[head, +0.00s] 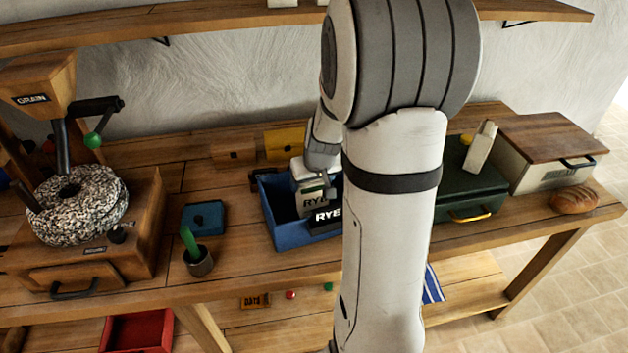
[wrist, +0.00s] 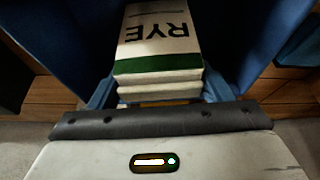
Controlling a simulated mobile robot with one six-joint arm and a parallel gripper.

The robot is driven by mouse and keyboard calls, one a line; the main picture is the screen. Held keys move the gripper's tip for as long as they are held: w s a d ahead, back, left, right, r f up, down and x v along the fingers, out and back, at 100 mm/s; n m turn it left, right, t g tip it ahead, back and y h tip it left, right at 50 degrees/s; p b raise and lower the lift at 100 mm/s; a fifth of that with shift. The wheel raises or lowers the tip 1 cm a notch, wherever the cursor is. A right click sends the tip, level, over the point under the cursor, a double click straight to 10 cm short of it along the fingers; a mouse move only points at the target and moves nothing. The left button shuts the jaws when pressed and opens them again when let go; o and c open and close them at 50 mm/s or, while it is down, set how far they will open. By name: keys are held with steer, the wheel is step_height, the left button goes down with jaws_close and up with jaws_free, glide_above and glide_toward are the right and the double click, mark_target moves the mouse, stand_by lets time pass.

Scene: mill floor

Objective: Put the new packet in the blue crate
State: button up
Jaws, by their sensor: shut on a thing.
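The white packet (head: 309,192) lettered RYE, with a green band, is at the opening of the blue crate (head: 285,239) on the bench. My gripper (head: 325,178) is shut on it from above. In the wrist view the packet (wrist: 158,40) sits between the fingers of my gripper (wrist: 158,92), with blue crate walls (wrist: 75,35) on both sides. A black RYE label (head: 327,215) is at the crate's front. The packet's underside is hidden, so I cannot tell whether it touches the crate floor. My arm covers the crate's right part.
A dark green box (head: 470,190) is right of my arm, with a wooden-lidded bin (head: 545,150) and a loaf (head: 573,200) beyond. A small blue box (head: 202,217), a cup (head: 199,262) and a grain mill (head: 80,205) are left. A shelf (head: 170,22) runs above.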

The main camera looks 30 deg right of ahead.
steer(key=o, duration=1.6)
steer(key=shift+o, duration=0.2)
steer(key=shift+r, duration=0.25)
steer(key=d+v, duration=0.1)
steer(key=v, duration=1)
steer(key=s+a+n+g, duration=0.1)
steer(key=s+a, duration=1.3)
steer(key=s, duration=0.1)
steer(key=shift+s+r+g+y, duration=0.3)
steer(key=shift+g, duration=0.1)
steer(key=shift+a, duration=0.1)
